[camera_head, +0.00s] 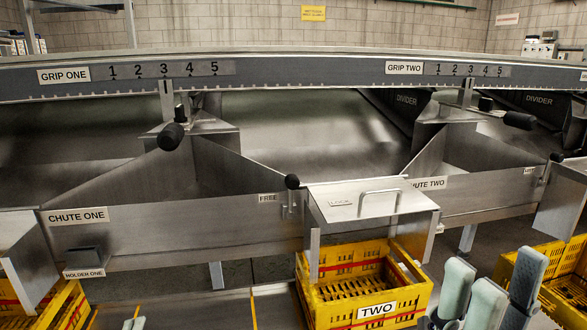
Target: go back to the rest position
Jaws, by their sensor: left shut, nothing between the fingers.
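My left gripper (133,324) shows only as two pale fingertips close together at the bottom edge, left of centre. It is shut and empty, in front of the chute one side, and the rest of it is out of frame. My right gripper (492,283) stands at the bottom right with pale grey-green fingers pointing up. Its fingertips are spread apart and I see nothing between them. It is just right of the yellow crate marked TWO (366,314) in the picture. Its palm and wrist are cut off below.
A metal lid with a handle (335,203) sits above crate TWO. The chute one panel (140,232) and chute two panel (480,205) run across the middle. More yellow crates stand at lower left (72,300) and right (560,262). Black-knobbed levers (292,182) stick out.

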